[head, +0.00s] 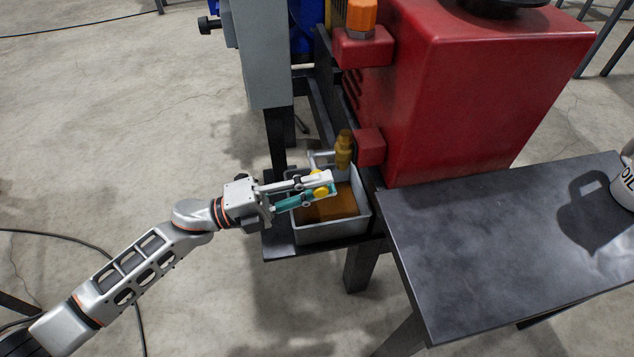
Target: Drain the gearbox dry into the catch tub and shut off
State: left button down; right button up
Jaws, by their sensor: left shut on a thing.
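The red gearbox (470,90) stands at the upper middle. A brass drain valve (344,150) sticks out at its lower left, with a grey metal lever (318,156) beside it. The grey catch tub (333,233) is below the valve and holds brown oil (335,207). I cannot make out a stream from the valve. My left gripper (326,184) reaches over the tub from the left, with its fingers closed at the lever; the fingers partly hide the grip. My right gripper is not in view.
Cables (70,238) lie on the open concrete floor at the left.

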pick_arm(q)
jog(key=shift+f, duration=0.1)
dwell(0.3)
jog(key=c, duration=1.8)
grip_release()
jog(key=shift+c, duration=0.2)
jog(key=v, duration=1.2)
